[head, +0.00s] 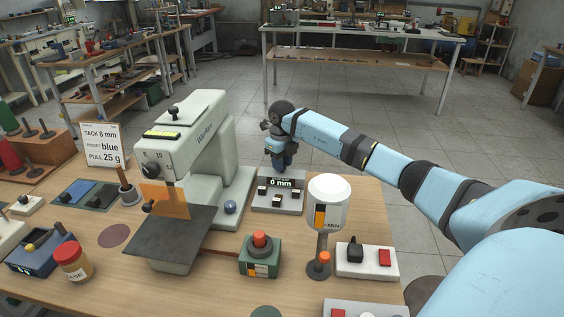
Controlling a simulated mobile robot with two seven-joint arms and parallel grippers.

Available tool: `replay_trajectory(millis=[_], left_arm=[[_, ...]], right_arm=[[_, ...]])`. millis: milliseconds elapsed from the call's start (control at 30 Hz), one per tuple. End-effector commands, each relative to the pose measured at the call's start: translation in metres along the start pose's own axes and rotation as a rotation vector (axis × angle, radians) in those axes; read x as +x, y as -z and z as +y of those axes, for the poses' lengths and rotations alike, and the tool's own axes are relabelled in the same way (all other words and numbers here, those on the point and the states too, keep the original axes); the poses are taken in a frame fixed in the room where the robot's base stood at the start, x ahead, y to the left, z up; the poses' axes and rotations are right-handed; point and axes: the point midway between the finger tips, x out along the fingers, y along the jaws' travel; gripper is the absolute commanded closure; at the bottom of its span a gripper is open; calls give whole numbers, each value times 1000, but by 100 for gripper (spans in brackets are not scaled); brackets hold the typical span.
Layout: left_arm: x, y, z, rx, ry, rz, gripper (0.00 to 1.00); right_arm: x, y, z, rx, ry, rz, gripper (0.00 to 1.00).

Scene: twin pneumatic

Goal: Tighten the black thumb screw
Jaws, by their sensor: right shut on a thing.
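My right gripper (283,168) points down at the back of the grey gauge block (268,205), whose display reads 0 mm. It is shut on a small dark part there, which the fingers and display mostly hide. I cannot tell for sure whether this part is the black thumb screw. Other black knobs show on the pale green machine (192,145): one on its top (174,112) and one beside the orange guard (149,206). My left gripper is not in view.
A white canister on a post (328,205) stands right of the gauge block. A green box with a red button (260,255) and a white switch box (366,262) stand in front. A sign (102,145) and red jar (72,261) are at left.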

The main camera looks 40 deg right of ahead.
Motion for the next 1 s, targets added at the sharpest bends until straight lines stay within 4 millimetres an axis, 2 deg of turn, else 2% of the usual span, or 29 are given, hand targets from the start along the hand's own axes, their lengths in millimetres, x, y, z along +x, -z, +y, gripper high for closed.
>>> replay_trajectory(millis=[367,1000], left_arm=[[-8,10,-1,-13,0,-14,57],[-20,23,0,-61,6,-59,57]], right_arm=[[-4,0,0,221,0,0,95],[-4,0,0,824,0,1,95]])
